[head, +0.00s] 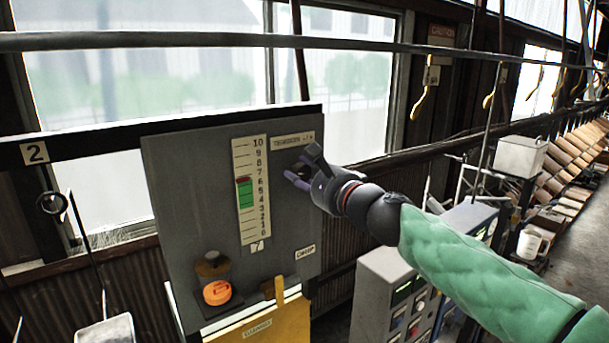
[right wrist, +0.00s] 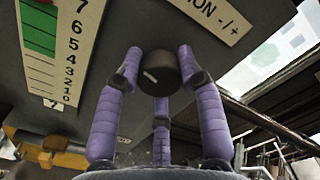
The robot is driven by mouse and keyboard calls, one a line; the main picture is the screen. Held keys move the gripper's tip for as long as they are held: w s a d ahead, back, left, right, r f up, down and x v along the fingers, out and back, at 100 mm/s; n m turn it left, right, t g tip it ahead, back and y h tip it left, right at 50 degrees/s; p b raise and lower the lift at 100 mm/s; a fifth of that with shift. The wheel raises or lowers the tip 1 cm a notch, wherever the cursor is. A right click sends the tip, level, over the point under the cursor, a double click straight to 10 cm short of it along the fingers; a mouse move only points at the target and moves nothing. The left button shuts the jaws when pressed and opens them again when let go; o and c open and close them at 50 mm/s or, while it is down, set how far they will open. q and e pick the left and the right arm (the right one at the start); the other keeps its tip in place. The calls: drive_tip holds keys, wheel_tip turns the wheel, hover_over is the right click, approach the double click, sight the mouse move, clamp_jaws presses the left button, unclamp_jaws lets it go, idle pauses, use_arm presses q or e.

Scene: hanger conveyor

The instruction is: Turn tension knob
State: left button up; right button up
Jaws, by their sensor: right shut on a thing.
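The tension knob (right wrist: 160,72) is a small black round knob with a light pointer mark, on the grey panel (head: 185,165) under the "TENSION -/+" label (head: 293,140). My right gripper (head: 300,170) is at the panel; in the right wrist view its purple fingers (right wrist: 160,95) are around the knob, closed on it. In the head view the gripper hides the knob. The tension scale (head: 251,200) is left of the knob, numbered up to 10. It has a green band (head: 247,203) and a small red marker (head: 243,180) near the band's top. My left gripper is not in view.
An orange knob or button (head: 217,292) sits low on the panel, above a yellow box (head: 260,322). A grey control cabinet (head: 385,285) stands right of the panel, under my right arm. An overhead rail with yellow hangers (head: 424,100) runs along the windows.

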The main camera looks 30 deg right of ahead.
drive_tip(key=shift+r, duration=0.1)
drive_tip(key=o, duration=1.2)
drive_tip(key=shift+a, duration=0.1)
drive_tip(key=shift+c, duration=0.2)
drive_tip(key=s+d, duration=0.1)
drive_tip(key=s, duration=1.1)
